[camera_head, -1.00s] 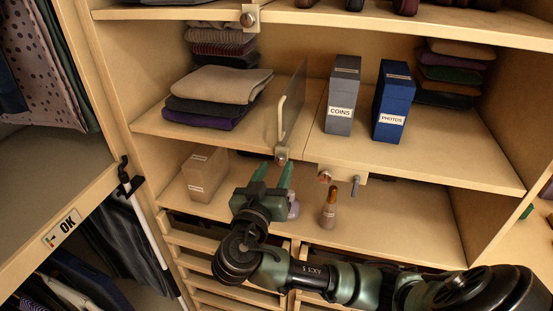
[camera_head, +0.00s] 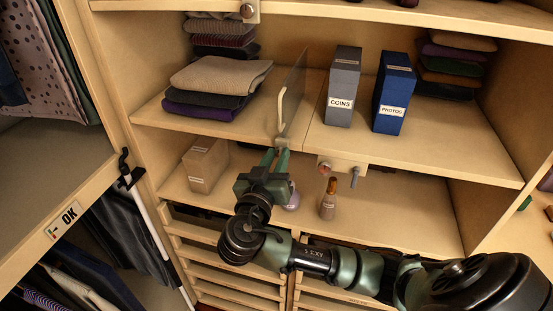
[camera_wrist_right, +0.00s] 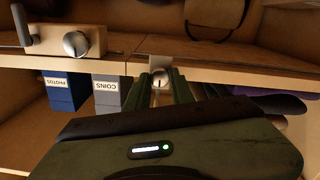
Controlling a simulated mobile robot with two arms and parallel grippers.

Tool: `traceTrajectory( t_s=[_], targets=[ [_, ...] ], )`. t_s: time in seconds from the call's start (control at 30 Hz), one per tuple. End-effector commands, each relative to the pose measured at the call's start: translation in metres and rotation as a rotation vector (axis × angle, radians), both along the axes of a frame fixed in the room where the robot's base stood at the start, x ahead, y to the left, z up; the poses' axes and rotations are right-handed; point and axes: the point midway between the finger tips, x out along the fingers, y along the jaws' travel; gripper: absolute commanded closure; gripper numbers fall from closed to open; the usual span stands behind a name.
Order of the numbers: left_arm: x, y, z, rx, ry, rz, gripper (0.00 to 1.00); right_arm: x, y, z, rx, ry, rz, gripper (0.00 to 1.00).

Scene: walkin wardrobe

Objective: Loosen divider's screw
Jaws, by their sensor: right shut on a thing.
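The divider (camera_head: 293,97) is a thin upright panel with a pale handle strip on the middle shelf, left of the boxes. Its screw (camera_wrist_right: 159,80) is a small round metal knob in a clamp at the shelf's front edge, seen in the right wrist view. My right gripper (camera_head: 276,154) reaches up to it from below, its green fingers on both sides of the knob. It is shut on the screw. In the head view, the fingers and shelf edge largely hide the knob. My left gripper is not in view.
A grey COINS box (camera_head: 343,88) and blue PHOTOS box (camera_head: 394,96) stand right of the divider; folded clothes (camera_head: 219,77) lie left. A block with a knob and lever (camera_head: 344,167) sits on the shelf edge. Below are a small bottle (camera_head: 328,205) and a beige box (camera_head: 205,165).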

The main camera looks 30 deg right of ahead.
Motion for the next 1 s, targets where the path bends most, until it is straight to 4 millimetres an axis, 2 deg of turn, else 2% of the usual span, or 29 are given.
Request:
traceTrajectory(
  t_s=[0.2, 0.37, 1.0],
  targets=[
    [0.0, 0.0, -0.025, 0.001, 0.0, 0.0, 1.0, -0.001, 0.001, -0.008, -0.062, 0.082, -0.001, 1.0],
    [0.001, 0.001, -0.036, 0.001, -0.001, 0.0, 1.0, 0.0, 0.001, -0.006, -0.147, 0.182, -0.001, 1.0],
    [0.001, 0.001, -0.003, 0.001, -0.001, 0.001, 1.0, 0.001, 0.001, 0.0, -0.549, 0.648, 0.002, 1.0]
  ],
)
